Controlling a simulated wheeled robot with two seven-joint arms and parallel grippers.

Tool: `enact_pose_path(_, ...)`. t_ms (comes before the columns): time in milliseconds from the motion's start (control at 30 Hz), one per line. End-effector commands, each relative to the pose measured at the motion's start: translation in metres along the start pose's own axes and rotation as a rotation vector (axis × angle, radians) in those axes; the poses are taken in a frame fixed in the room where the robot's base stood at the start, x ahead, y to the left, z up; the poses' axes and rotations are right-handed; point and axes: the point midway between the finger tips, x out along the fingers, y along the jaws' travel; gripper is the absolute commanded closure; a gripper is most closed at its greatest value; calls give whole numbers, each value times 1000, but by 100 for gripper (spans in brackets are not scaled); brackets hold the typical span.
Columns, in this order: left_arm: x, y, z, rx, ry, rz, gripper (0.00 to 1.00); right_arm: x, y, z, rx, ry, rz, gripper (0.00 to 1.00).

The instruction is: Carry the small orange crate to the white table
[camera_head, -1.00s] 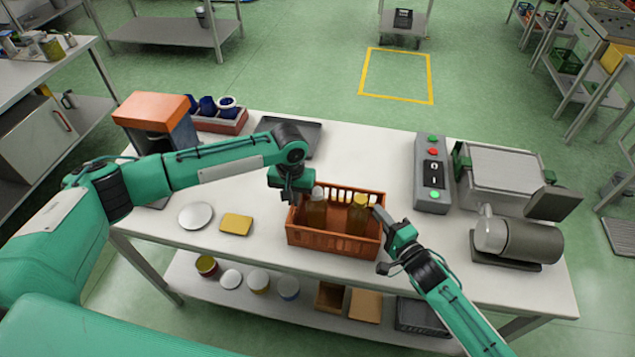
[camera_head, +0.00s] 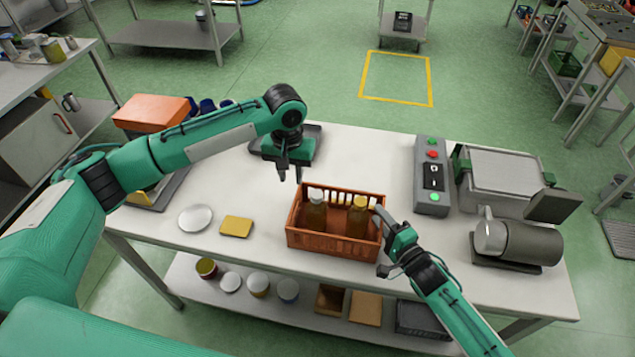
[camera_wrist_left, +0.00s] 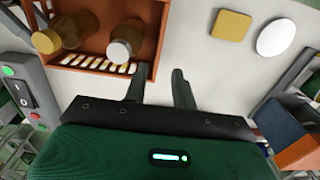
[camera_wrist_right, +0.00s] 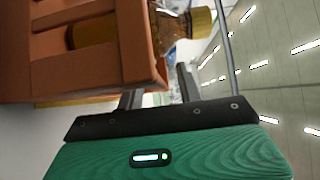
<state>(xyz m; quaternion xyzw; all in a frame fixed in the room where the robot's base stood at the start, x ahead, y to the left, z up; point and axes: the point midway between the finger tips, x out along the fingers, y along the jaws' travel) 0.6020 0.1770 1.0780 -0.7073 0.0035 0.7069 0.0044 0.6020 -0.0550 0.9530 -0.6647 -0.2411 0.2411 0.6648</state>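The small orange crate (camera_head: 332,243) stands upright on the white table (camera_head: 220,265), near its front edge. Two amber bottles stand in it, one with a pale cap (camera_head: 316,212) and one with a yellow cap (camera_head: 357,218). My left gripper (camera_head: 288,178) is open and empty above the table, behind and left of the crate, apart from it.
A yellow sponge-like block (camera_head: 237,227) and a white disc (camera_head: 195,218) lie left of the crate. A grey control box (camera_head: 432,175) and a machine (camera_head: 515,240) stand to the right. An orange-topped box (camera_head: 152,113) is at the back left.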

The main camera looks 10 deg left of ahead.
Motion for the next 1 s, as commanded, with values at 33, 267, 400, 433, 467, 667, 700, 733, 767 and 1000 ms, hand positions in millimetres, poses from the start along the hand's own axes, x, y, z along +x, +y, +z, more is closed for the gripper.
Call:
enact_pose_path(33,-6,0,0,1,2,1,73,0,0,0,0,0,0,64)
enact_pose_path(267,-17,0,0,0,0,0,73,-9,1,0,1,1,2,64)
enact_pose_path(400,-17,0,0,0,0,0,73,-32,2,0,0,0,4,64)
enact_pose_path(433,-17,0,0,0,0,0,73,-39,2,0,1,0,4,64)
enact_pose_path(467,-17,0,0,0,0,0,73,-46,2,0,2,0,5,64)
enact_pose_path(667,-17,0,0,0,0,0,73,-87,2,0,1,0,3,64)
enact_pose_path(700,-17,0,0,0,0,0,73,-94,1,0,1,-1,3,64)
enact_pose_path(733,-17,0,0,0,0,0,73,-98,1,0,1,0,3,64)
enact_pose_path(767,-17,0,0,0,0,0,73,-103,1,0,1,0,3,64)
enact_pose_path(1000,-17,0,0,0,0,0,73,-120,0,0,0,0,0,64)
